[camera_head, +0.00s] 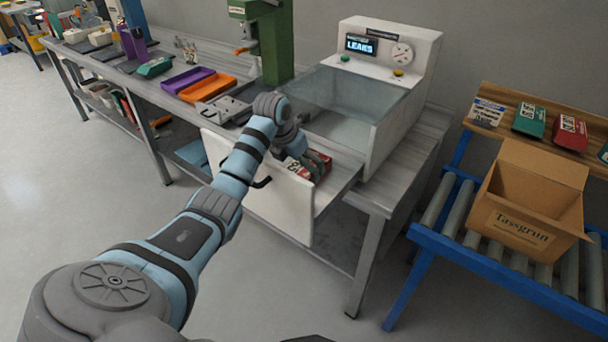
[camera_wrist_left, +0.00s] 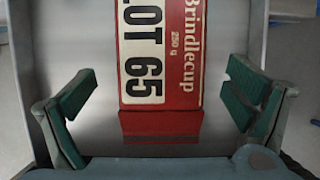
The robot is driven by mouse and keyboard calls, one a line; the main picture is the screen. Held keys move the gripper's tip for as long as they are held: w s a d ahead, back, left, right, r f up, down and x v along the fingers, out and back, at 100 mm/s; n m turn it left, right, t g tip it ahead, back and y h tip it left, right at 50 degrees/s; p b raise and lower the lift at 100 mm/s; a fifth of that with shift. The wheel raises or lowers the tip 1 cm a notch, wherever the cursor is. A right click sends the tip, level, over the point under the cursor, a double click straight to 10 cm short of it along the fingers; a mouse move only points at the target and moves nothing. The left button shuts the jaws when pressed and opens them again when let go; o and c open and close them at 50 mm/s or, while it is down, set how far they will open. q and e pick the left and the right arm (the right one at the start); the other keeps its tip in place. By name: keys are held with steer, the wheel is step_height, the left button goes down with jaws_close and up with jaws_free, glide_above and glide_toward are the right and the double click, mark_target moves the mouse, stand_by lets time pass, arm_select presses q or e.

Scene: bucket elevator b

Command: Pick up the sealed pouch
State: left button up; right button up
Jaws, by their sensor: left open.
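The sealed pouch (camera_wrist_left: 185,50) is red with a white label reading "LOT 65" and the words "Brindlecup 250 g". In the left wrist view it lies on a grey surface, between the two spread fingers of my left gripper (camera_wrist_left: 160,112). The fingers stand clear of its sides. In the head view the red pouch (camera_head: 297,168) shows only partly, under my left gripper (camera_head: 308,168), at the opened front of the white machine marked "LEAKS" (camera_head: 421,47). My right gripper is not in view.
A cardboard box (camera_head: 520,211) stands on a blue-framed roller conveyor at right, with several pouches on a wooden shelf (camera_head: 551,116) behind. Purple (camera_head: 188,79) and orange (camera_head: 207,88) trays lie on the bench at left.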

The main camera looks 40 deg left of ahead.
arm_select(q)
steer(key=shift+w+f, duration=0.2)
steer(key=shift+f, duration=0.45)
steer(key=shift+s, duration=0.1)
steer(key=shift+c, duration=0.8)
steer(key=c, duration=0.8)
steer(key=shift+c, duration=0.2)
